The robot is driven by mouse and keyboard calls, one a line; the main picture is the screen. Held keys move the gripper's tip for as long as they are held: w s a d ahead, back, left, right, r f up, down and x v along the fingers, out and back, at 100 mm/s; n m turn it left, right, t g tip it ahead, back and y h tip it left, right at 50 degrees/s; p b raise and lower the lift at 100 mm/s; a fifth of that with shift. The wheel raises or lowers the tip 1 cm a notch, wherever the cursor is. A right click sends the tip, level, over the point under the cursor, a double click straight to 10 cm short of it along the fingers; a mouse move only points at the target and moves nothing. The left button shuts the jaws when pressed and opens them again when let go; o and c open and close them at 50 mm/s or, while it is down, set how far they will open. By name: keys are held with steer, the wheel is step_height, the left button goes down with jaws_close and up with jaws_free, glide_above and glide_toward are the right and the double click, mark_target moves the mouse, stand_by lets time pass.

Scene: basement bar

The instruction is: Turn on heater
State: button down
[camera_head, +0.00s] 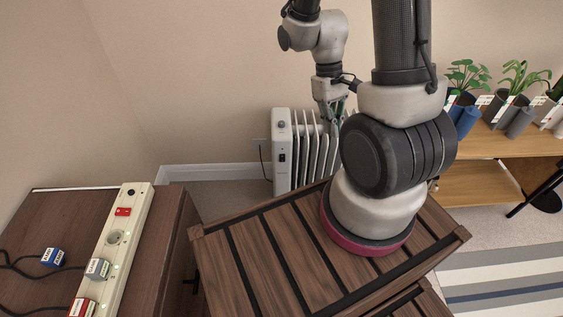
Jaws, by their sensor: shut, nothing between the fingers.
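A white oil-filled radiator heater (283,155) stands on the floor against the back wall. Its front panel faces me, with a round knob (281,125) near the top and a dark switch (282,157) below it. My gripper (333,128) is shut and empty. It points down over the fins at the heater's upper right, right of the front panel. I cannot tell whether its fingertips touch the fins. My arm hides the heater's right end.
A power strip (113,245) with a red switch and plugs lies on a brown cabinet (60,215) at left. A slatted wooden top (262,262) fills the foreground. Potted plants (468,75) stand on a wooden shelf (475,180) at right. A wall outlet (260,143) with a cord is left of the heater.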

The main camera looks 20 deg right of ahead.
mark_target(281, 161)
step_height(281, 161, down, 27)
steer(key=a+n+t+y, duration=0.1)
steer(key=a+n+t, duration=0.1)
steer(key=n, duration=0.4)
steer(key=w+a+n+t+y, duration=0.1)
steer(key=w+n+t, duration=0.4)
steer(key=w, duration=0.9)
steer(key=a+t, duration=0.1)
steer(key=t, duration=0.2)
steer(key=shift+r, duration=0.25)
steer(key=shift+w+a+f, duration=0.1)
steer(key=shift+w+f, duration=4.25)
steer(key=shift+w, duration=0.2)
